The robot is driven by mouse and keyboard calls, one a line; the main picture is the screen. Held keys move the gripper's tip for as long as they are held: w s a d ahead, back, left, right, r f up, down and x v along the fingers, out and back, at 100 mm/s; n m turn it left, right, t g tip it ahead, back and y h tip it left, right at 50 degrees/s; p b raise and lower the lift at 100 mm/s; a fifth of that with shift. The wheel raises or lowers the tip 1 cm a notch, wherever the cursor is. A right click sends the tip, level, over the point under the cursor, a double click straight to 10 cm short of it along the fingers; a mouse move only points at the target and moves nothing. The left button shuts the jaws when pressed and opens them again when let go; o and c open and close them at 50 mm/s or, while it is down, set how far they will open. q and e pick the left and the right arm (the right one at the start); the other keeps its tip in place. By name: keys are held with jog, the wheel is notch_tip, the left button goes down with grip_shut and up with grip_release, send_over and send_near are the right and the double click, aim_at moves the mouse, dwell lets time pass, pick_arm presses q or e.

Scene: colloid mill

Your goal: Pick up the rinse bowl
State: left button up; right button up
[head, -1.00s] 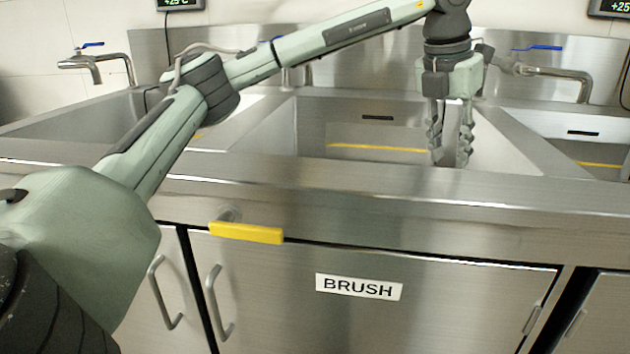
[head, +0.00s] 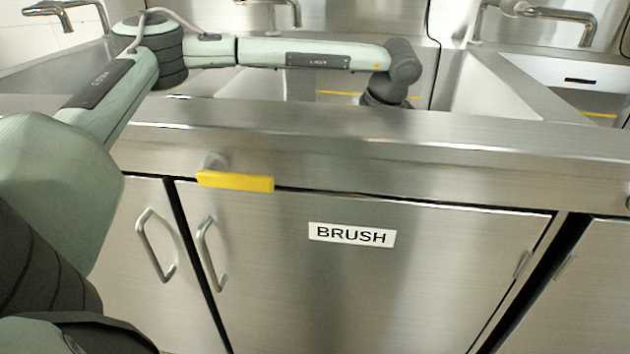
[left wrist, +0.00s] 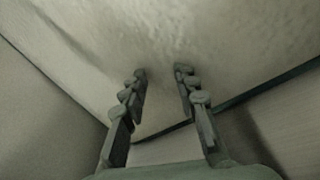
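I cannot make out a rinse bowl for certain in either view. In the head view my left arm reaches over the counter and its wrist drops into the middle sink (head: 440,80), so the gripper is hidden behind the front rim. In the left wrist view my left gripper (left wrist: 160,73) has its two fingers apart with nothing clearly between them. A large pale, slightly mottled surface (left wrist: 200,35) lies close beyond the fingertips; I cannot tell whether it is the bowl or a sink wall. My right gripper is in neither view.
The steel counter front rim (head: 330,120) runs across, between me and the sinks. A cabinet door below carries a BRUSH label (head: 351,234) and a yellow piece (head: 235,181). Taps (head: 560,15) stand behind the sinks.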

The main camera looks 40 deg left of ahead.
pick_arm(q)
jog(key=x, duration=0.5)
jog(key=shift+c, duration=0.4)
grip_shut()
